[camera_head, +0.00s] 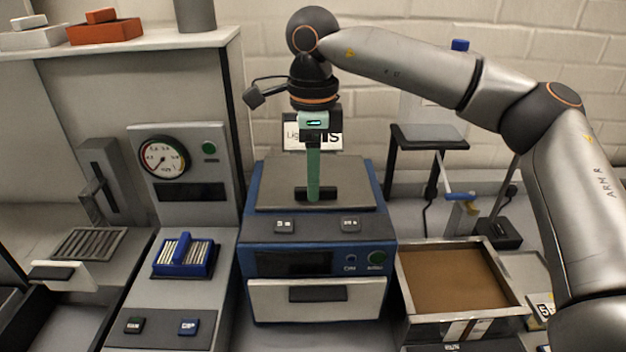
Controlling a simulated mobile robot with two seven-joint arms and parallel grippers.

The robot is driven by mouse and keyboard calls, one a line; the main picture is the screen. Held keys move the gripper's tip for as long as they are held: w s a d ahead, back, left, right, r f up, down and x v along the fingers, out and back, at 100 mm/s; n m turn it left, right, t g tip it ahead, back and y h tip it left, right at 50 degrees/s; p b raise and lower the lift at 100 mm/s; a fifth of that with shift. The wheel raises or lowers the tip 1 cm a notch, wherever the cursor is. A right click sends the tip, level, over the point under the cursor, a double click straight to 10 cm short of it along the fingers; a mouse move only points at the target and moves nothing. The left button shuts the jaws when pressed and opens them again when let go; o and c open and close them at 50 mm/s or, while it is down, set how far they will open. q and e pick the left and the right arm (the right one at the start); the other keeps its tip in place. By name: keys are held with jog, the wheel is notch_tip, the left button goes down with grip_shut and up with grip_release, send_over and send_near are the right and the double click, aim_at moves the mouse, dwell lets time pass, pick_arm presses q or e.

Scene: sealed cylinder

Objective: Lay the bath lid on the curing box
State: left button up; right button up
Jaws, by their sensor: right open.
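A flat grey plate with a dark bar handle, which looks like the bath lid (355,190), lies level on top of a blue box-shaped unit, which looks like the curing box (256,232). My right gripper (314,194) points straight down over the lid, its green fingers at the handle. It is open; the fingers line up in this view, so whether they touch the handle cannot be told. The fingers hide part of the handle. My left gripper is out of view.
A metal tray with brown contents (409,300) stands right of the blue unit. A blue rack (183,268) sits on the left bench near a gauge panel (217,147). A black stand (430,139) is behind right. A shelf (140,45) holds boxes at upper left.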

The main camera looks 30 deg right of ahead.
notch_tip(320, 180, up, 11)
jog(key=shift+p, duration=0.4)
dwell(0.4)
